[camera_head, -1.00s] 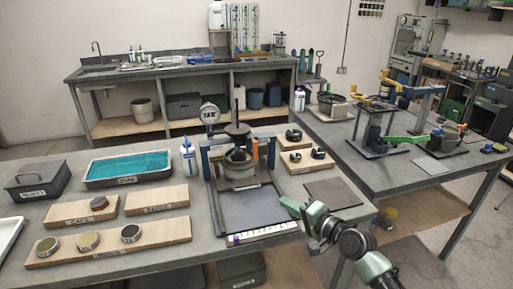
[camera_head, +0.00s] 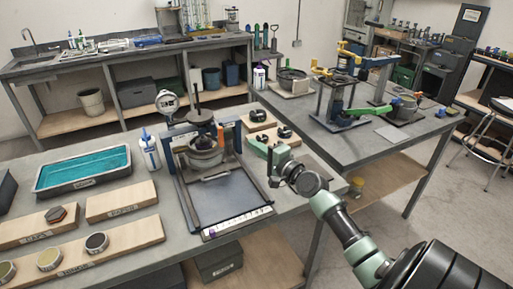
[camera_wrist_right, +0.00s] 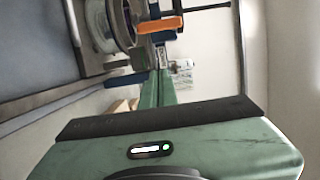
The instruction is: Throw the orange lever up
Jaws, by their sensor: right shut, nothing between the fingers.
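The orange lever (camera_head: 221,134) stands at the right post of a blue lever frame (camera_head: 184,200) on the near bench. In the right wrist view the orange lever (camera_wrist_right: 160,24) lies across the top, just beyond my fingers. My right gripper (camera_head: 257,145) is green, shut and empty. It is right of the frame in the head view, with its fingers pointing toward the lever. The shut fingers also show in the right wrist view (camera_wrist_right: 157,86). A gap shows between fingertips and lever; contact is not visible. My left gripper is not in view.
A pot with a dark vertical rod (camera_head: 204,150) stands inside the frame. Small wooden boards with dark rings (camera_head: 258,115) lie behind my gripper. A white bottle (camera_head: 149,152) and a teal-filled tray (camera_head: 84,168) stand left. A second bench (camera_head: 330,140) is at right.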

